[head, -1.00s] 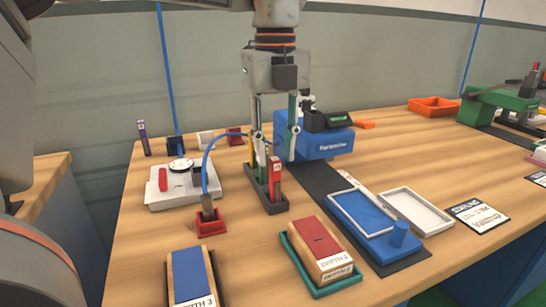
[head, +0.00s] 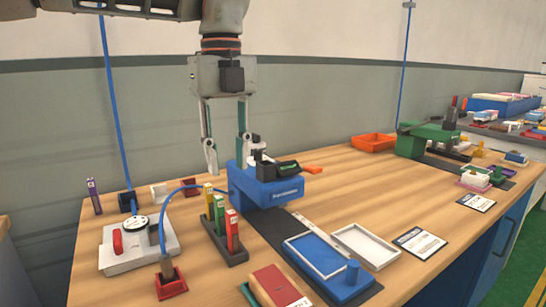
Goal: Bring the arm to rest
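My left gripper (head: 227,160) hangs from the upper left of the head view, fingers pointing down and spread apart with nothing between them. It appears above and behind the blue machine (head: 268,192) and the marker rack (head: 226,246), apart from the rack. The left arm comes in along the top edge. My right gripper does not show.
The rack holds red, green and yellow sticks. A white device (head: 138,252) with a blue cable to a red holder (head: 171,285) stands left. A blue tray (head: 322,256), white tray (head: 366,246), orange bin (head: 374,142) and green machine (head: 428,140) stand right.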

